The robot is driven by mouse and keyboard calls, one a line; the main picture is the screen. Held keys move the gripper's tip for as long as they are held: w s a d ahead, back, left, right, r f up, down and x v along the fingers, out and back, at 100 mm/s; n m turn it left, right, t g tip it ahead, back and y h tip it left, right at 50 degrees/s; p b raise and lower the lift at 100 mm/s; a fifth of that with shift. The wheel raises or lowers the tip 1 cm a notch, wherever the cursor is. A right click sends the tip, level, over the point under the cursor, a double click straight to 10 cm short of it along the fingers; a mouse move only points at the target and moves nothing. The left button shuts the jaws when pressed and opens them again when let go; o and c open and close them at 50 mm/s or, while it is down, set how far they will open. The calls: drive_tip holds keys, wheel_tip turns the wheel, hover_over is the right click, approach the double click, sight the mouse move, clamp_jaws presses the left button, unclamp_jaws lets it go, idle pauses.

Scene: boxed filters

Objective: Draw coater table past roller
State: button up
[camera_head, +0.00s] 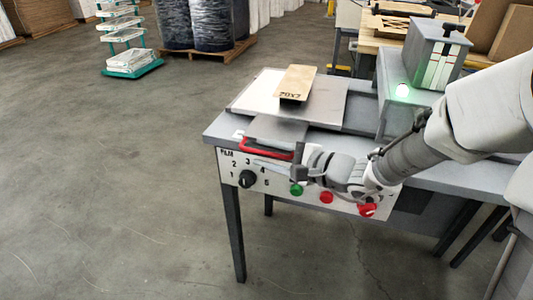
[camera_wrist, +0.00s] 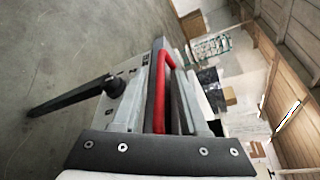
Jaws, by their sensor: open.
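The coater table appears to be the flat grey plate (camera_head: 325,108) on the grey bench, with a narrower grey tongue at its front. A red bar handle (camera_head: 262,148) sits at the tongue's front edge. A tan board marked with black characters, perhaps "29X7" (camera_head: 296,82), lies on the plate. My gripper (camera_head: 276,162) is open at the handle, above the control panel. In the wrist view the red handle (camera_wrist: 161,88) runs lengthwise ahead of the dark gripper palm, seemingly between the fingers; contact cannot be told. The roller is not clearly visible.
The front panel (camera_head: 225,165) has a black numbered knob (camera_head: 247,179), a green button (camera_head: 296,190) and red buttons (camera_head: 327,197). A grey housing with a lit green lamp (camera_head: 402,90) stands behind right. Open floor (camera_head: 110,190) lies left of the bench.

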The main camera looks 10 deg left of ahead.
clamp_jaws()
idle(1.3)
